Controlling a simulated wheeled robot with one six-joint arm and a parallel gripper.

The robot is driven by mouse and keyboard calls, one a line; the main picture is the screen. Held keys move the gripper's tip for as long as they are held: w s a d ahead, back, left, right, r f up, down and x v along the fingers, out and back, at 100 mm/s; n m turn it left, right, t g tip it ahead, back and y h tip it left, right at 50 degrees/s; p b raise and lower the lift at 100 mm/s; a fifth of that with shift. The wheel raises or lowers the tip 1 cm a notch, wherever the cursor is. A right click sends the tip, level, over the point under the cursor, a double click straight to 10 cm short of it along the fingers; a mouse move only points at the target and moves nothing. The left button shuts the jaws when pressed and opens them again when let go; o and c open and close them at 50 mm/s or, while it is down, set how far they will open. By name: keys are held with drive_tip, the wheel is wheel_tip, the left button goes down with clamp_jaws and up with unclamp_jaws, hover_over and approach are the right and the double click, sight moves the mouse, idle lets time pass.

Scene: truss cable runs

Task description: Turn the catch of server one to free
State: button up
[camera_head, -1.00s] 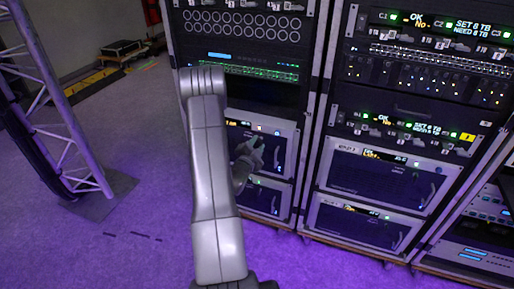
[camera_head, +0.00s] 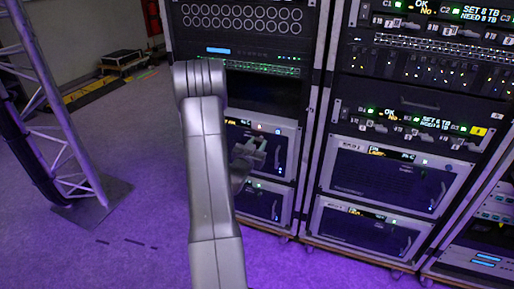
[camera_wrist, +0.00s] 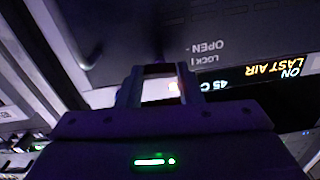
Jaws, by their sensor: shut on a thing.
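A light-framed server unit (camera_head: 285,151) sits low in the left rack, behind my gripper. My gripper (camera_head: 252,150) is at its front, left of the dark handle. In the wrist view my gripper (camera_wrist: 158,82) is shut on a small part, which I take to be the catch (camera_wrist: 160,90); a pale piece with a reddish spot shows between the fingers. The dark panel (camera_wrist: 110,30) beyond carries upside-down "OPEN" and "LOCK" lettering (camera_wrist: 208,47). A lit display (camera_wrist: 275,70) beside it reads "ON", "LAST AIR" and "45 C". The catch's exact angle is hidden by the fingers.
A second light-framed unit (camera_head: 266,202) sits just below. The right rack (camera_head: 405,100) stands close beside the left one. A truss tower (camera_head: 75,130) stands at the left on its base plate.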

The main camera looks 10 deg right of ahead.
drive_tip(key=shift+n, duration=0.5)
drive_tip(key=o, duration=1)
drive_tip(key=v, duration=1.3)
drive_tip(key=shift+s+a, duration=0.25)
drive_tip(key=shift+s, duration=0.1)
drive_tip(key=shift+w, duration=0.1)
drive_tip(key=x, duration=1.3)
drive_tip(key=shift+w+d, duration=0.3)
